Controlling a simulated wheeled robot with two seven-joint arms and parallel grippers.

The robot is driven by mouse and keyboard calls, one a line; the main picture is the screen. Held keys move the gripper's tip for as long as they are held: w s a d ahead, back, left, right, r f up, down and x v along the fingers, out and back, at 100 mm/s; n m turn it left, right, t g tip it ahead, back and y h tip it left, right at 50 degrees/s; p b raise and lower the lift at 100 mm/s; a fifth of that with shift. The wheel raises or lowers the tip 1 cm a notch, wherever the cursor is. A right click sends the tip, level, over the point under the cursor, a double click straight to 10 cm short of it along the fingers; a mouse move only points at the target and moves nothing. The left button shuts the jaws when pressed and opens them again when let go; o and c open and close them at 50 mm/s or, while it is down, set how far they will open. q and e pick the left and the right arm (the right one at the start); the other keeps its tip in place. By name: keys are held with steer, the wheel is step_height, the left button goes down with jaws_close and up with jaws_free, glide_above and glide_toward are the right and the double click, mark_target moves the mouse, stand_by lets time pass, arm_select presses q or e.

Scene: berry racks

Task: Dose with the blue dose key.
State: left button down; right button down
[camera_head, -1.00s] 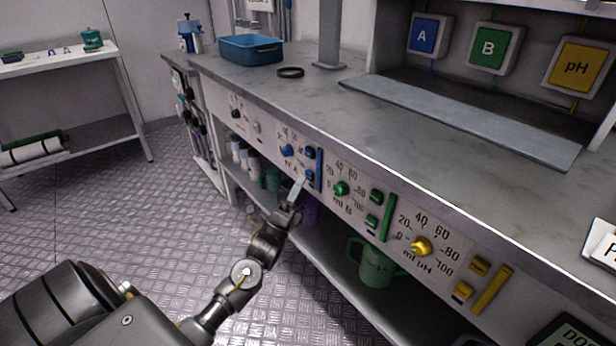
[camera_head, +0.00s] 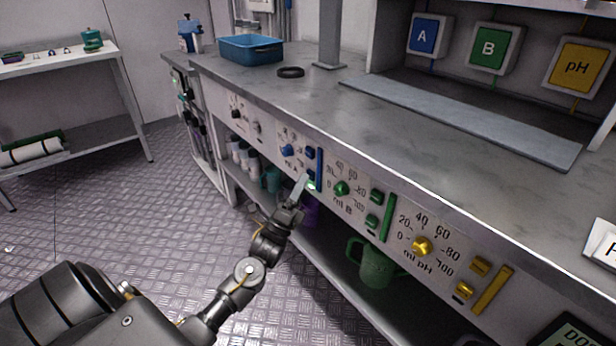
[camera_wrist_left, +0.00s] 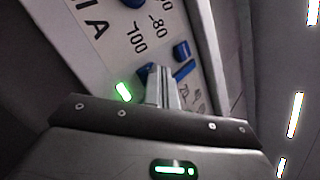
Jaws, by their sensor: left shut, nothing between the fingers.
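The blue dosing station (camera_head: 289,150) on the front panel has a blue dial, two blue keys and an upright blue bar (camera_head: 320,170). The upper blue key (camera_head: 310,152) is clear; the lower blue key (camera_head: 311,174) is partly hidden by my left gripper (camera_head: 305,181). In the left wrist view the shut, empty fingertips (camera_wrist_left: 164,68) are right beside the lower blue key (camera_wrist_left: 146,74); I cannot tell whether they touch it. The upper key (camera_wrist_left: 181,50) shows just beyond. A small green lamp (camera_wrist_left: 123,91) glows near the lower key. My right gripper is out of view.
Green keys (camera_head: 374,209) and yellow keys (camera_head: 472,279) sit further right on the same panel. The worktop edge overhangs above. A green mug (camera_head: 375,265) and several bottles (camera_head: 245,160) stand on the shelf below. Floor to the left is free.

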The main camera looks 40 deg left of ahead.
arm_select(q)
steer(key=shift+s+a+p, duration=0.25)
steer(key=shift+s+p, duration=0.1)
steer(key=shift+s, duration=0.45)
steer(key=shift+s+a+p, duration=0.25)
steer(key=shift+s+p, duration=0.05)
steer(key=shift+s, duration=0.5)
steer(key=shift+s+a+p, duration=0.2)
steer(key=shift+s+p, duration=0.1)
steer(key=shift+s, duration=0.55)
steer(key=shift+s+a+p, duration=0.25)
steer(key=shift+s+p, duration=0.05)
steer(key=shift+s, duration=0.5)
